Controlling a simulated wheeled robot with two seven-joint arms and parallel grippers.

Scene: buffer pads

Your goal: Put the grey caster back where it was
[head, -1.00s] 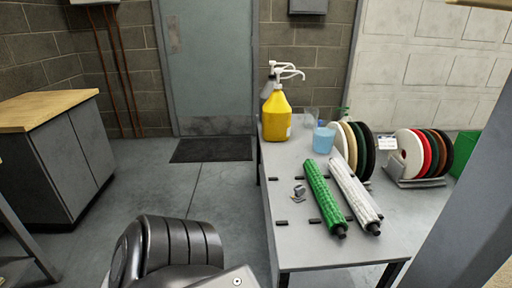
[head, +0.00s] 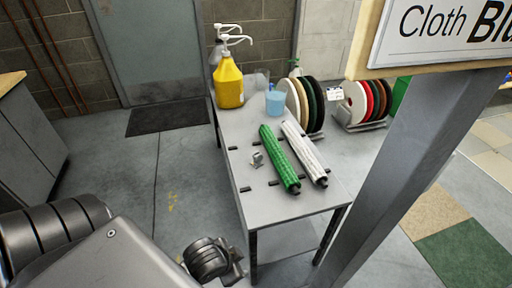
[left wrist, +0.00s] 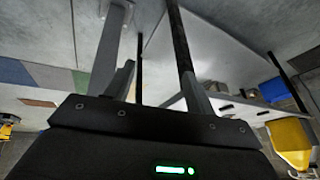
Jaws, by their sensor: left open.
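The grey caster (head: 257,159) is a small light-grey piece on the grey table (head: 262,207), left of the green roller (head: 279,158). It sits close to short dark strips on the tabletop. In the left wrist view my left gripper (left wrist: 158,82) shows two fingers spread apart with nothing between them. In the head view my left arm comes in at the bottom left, and a dark part of it is low, in front of the table's near left corner. The fingers cannot be made out there. My right gripper is not in view.
A white roller (head: 303,153) lies beside the green one. A yellow pump jug (head: 229,84), a blue cup (head: 275,103) and racks of discs stand towards the back. A grey post (head: 409,165) with a sign stands at the right.

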